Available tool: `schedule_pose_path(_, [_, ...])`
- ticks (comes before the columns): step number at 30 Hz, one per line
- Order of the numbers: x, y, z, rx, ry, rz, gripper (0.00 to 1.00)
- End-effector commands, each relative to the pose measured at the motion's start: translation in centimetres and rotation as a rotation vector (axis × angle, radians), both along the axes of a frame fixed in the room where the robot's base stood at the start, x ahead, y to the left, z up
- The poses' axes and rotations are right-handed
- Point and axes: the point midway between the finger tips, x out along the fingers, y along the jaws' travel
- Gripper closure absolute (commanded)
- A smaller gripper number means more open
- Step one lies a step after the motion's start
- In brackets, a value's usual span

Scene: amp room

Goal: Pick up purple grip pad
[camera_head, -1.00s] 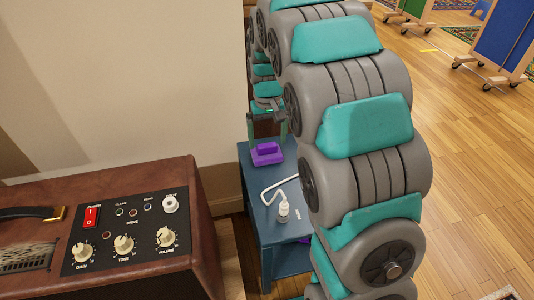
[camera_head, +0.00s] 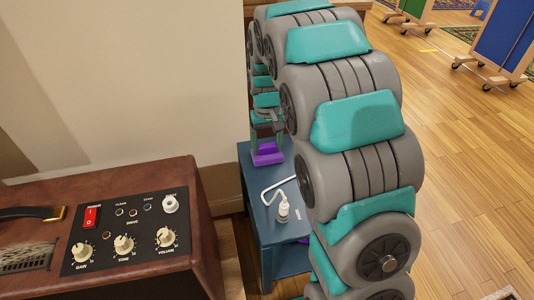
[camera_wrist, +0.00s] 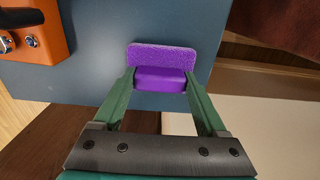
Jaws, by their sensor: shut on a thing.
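The purple grip pad (camera_wrist: 162,79) lies on the blue table in the wrist view, with a wide speckled slab and a narrower smooth block. My gripper (camera_wrist: 160,84) is shut on the smooth block, one green finger at each side. In the head view the purple grip pad (camera_head: 267,158) shows at the far left of the blue table, partly hidden by my gripper (camera_head: 267,146). I cannot tell whether the pad is still touching the table.
The blue table (camera_head: 262,222) also bears a white bent rod with a round base (camera_head: 283,211). A brown amp (camera_head: 110,225) with knobs stands at the left. An orange object (camera_wrist: 35,32) is at the wrist view's upper left. Wooden floor is open at the right.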

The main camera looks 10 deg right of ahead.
Motion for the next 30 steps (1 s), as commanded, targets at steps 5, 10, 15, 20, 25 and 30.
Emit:
schedule_pose_path(5, [0.0, 0.0, 0.0, 0.000, 0.000, 0.000, 0.82])
schedule_pose_path(10, [0.0, 0.0, 0.0, 0.000, 0.000, 0.000, 0.84])
schedule_pose_path(15, [0.1, 0.0, 0.8, 0.000, -0.003, 0.000, 0.84])
schedule_pose_path(20, [0.2, 0.0, 3.5, 0.000, -0.007, 0.001, 0.84])
schedule_pose_path(25, [0.1, 0.0, 6.7, 0.000, -0.004, 0.001, 0.84])
schedule_pose_path(30, [0.1, 0.0, 9.1, 0.000, -0.003, 0.001, 0.84])
